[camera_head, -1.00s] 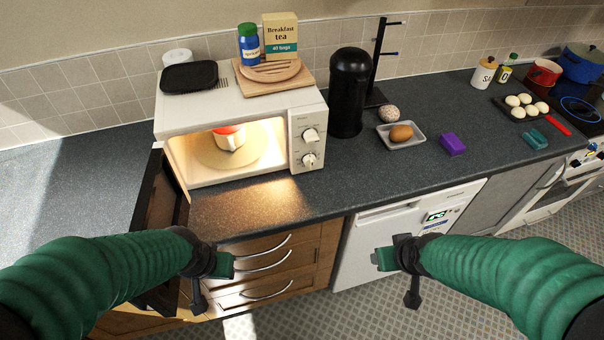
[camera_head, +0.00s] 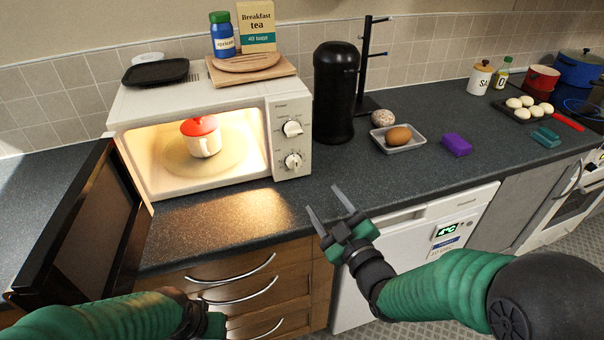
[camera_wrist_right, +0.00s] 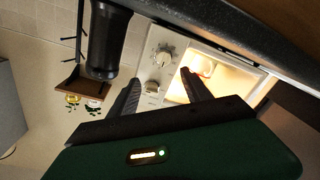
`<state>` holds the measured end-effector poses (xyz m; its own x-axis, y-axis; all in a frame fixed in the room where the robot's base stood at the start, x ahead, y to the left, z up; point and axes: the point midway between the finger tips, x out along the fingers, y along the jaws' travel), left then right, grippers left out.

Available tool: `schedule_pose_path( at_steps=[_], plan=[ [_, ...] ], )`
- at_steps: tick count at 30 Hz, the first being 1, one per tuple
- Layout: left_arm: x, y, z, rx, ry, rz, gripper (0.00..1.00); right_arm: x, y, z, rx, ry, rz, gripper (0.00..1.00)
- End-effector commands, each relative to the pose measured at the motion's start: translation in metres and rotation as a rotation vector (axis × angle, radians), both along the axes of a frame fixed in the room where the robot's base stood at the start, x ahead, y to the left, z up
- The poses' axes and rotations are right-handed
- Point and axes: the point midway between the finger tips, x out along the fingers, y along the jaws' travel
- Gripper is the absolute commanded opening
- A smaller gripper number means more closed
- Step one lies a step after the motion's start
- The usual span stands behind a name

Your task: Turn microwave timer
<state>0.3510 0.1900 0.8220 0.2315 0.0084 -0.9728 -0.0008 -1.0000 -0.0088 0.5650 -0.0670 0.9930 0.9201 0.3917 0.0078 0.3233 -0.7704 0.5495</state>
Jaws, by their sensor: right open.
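The white microwave (camera_head: 190,98) stands on the counter with its dark door (camera_head: 85,225) swung open to the left and its inside lit. A white cup with a red lid (camera_head: 204,140) sits on the plate inside. Two dials are on the control panel at its right: an upper dial (camera_head: 292,128) and a lower dial (camera_head: 293,161). Both dials also show in the right wrist view, between and beyond the fingers. My right gripper (camera_head: 328,204) is open and empty, in front of the counter edge, below and right of the dials. My left gripper (camera_head: 205,322) is low at the bottom edge; its fingers cannot be made out.
A black canister (camera_head: 336,92) stands right of the microwave, with a dark mug stand (camera_head: 367,60) behind. A tray with a brown item (camera_head: 399,135) and a purple block (camera_head: 457,144) lie further right. A board (camera_head: 250,66), jar (camera_head: 222,34) and tea box (camera_head: 257,26) sit on the microwave.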

Motion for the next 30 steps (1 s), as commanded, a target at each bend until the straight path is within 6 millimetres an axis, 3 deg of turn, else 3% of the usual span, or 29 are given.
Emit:
schedule_pose_path(
  at_steps=[9,15,20,27,30],
  plan=[
    [0.0,0.0,0.002,0.0,0.001,0.001,0.36,0.077,0.034,0.0,0.001,0.002,0.002,0.57],
    [0.0,0.0,0.002,0.0,0.001,0.001,0.36,0.115,0.048,0.0,0.003,0.003,-0.001,0.57],
    [0.0,0.0,0.002,0.0,0.001,0.001,0.36,0.128,0.055,0.0,0.001,0.003,0.0,0.57],
    [0.0,0.0,0.002,0.0,0.001,0.001,0.36,0.129,0.056,0.0,0.001,0.003,0.0,0.57],
    [0.0,0.0,0.002,0.0,0.001,0.001,0.36,0.129,0.055,0.0,0.001,0.003,0.0,0.45]
  ],
)
